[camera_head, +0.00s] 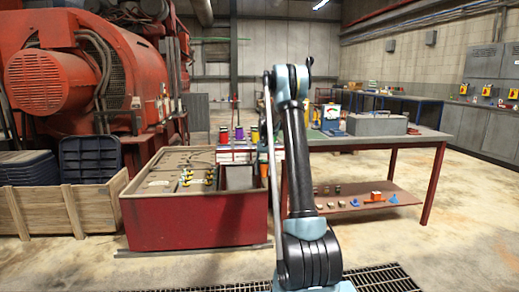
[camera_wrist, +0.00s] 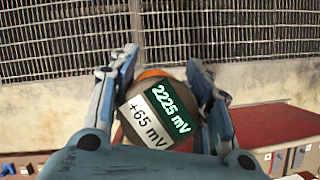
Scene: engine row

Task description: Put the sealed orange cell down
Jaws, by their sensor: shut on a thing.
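In the wrist view, my gripper (camera_wrist: 161,72) has its two blue-grey fingers closed on either side of a round cell (camera_wrist: 138,103). The cell shows a brownish-grey end face with orange at its far edge. Its end carries a green label reading 2225 mV and a white label reading +65 mV. The cell's lower part is hidden by the gripper body.
A red cabinet (camera_head: 195,222) with several small cylinders on top stands left of my arm. A grey-topped bench (camera_head: 345,139) stands right, with small items on its lower shelf (camera_head: 345,205). Floor grating (camera_wrist: 60,40) fills the wrist view's top. Open floor lies at right.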

